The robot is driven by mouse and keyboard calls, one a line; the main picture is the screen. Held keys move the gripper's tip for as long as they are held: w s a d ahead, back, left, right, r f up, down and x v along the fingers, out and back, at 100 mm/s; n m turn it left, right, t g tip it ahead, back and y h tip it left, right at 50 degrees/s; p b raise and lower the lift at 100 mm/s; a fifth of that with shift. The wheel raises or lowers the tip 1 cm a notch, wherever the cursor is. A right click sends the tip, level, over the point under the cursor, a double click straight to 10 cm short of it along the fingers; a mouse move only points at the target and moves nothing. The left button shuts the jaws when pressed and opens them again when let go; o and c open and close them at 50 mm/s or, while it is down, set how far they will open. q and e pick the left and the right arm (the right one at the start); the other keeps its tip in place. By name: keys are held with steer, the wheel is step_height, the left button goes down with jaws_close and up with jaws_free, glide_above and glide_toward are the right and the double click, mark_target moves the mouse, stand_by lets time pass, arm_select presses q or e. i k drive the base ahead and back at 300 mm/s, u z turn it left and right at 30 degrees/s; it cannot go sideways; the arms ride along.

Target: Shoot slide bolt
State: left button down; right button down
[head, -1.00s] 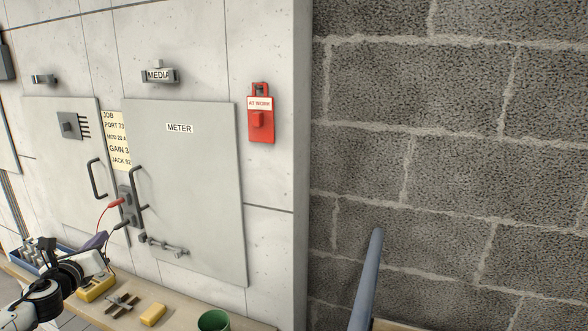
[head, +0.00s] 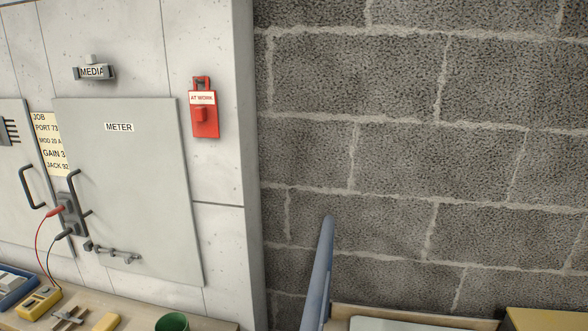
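The slide bolt (head: 112,252) is a grey metal rod in brackets, lying nearly level across the lower left part of the METER door (head: 135,190). I cannot tell from here how far its rod is thrown. The door looks closed, with a dark handle (head: 75,197) at its left edge. Neither of my grippers shows in the head view, and nothing of mine is seen touching the bolt.
A bench (head: 140,310) below the door carries a yellow meter (head: 40,300) with red and black leads, a yellow block (head: 107,322) and a green cup (head: 172,322). A red AT WORK tag (head: 204,112) hangs right of the door. A blue-grey pole (head: 318,275) stands before the block wall.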

mark_target(129, 257)
steer(key=k, duration=0.5)
steer(key=u, duration=1.9)
steer(key=i, duration=1.65)
steer(key=z, duration=2.2)
